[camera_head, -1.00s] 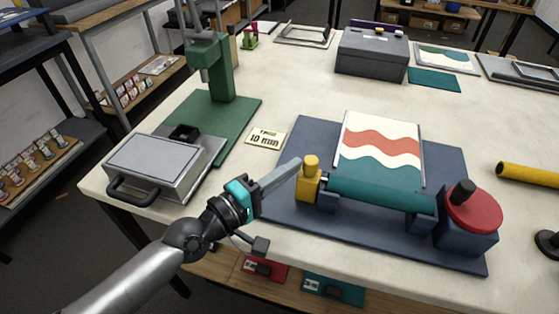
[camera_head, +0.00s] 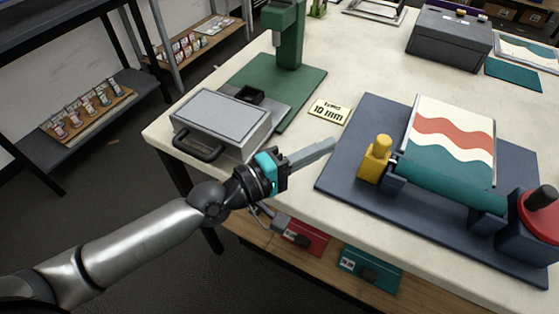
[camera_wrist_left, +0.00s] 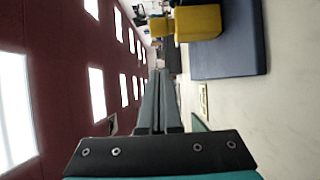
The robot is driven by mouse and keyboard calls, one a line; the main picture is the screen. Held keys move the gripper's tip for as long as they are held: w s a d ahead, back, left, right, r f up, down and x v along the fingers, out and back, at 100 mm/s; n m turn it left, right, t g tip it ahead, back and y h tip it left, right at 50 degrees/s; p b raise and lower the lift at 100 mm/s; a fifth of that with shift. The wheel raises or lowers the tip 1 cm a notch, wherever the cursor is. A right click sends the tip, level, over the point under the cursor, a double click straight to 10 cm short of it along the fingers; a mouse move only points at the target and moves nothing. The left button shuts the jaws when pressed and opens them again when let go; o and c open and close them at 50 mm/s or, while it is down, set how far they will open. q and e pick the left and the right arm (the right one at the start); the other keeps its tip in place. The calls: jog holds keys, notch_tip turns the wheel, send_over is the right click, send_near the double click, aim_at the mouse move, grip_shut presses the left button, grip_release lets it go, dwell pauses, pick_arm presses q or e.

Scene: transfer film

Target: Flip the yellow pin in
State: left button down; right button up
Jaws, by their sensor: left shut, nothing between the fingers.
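The yellow pin (camera_head: 378,158) is a yellow block with a rounded knob on top. It stands at the left end of the teal roller (camera_head: 450,186) on the dark blue base (camera_head: 343,177). It also shows at the top of the left wrist view (camera_wrist_left: 197,23). My left gripper (camera_head: 332,145) is shut and empty. My right gripper is not in view.
A grey press box with a black handle (camera_head: 222,122) stands left of the gripper. A "10 min" card (camera_head: 329,111) lies behind the fingers. A red disc with a black knob (camera_head: 543,205) is at the roller's right end.

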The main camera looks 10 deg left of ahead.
pick_arm(q)
jog(key=b+v, duration=0.2)
jog(key=v, duration=0.4)
jog(key=shift+s, duration=0.25)
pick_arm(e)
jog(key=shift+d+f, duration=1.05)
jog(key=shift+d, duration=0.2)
pick_arm(q)
jog(key=shift+a, duration=0.1)
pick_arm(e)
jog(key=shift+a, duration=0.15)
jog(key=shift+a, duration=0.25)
pick_arm(q)
jog(key=shift+s, duration=0.1)
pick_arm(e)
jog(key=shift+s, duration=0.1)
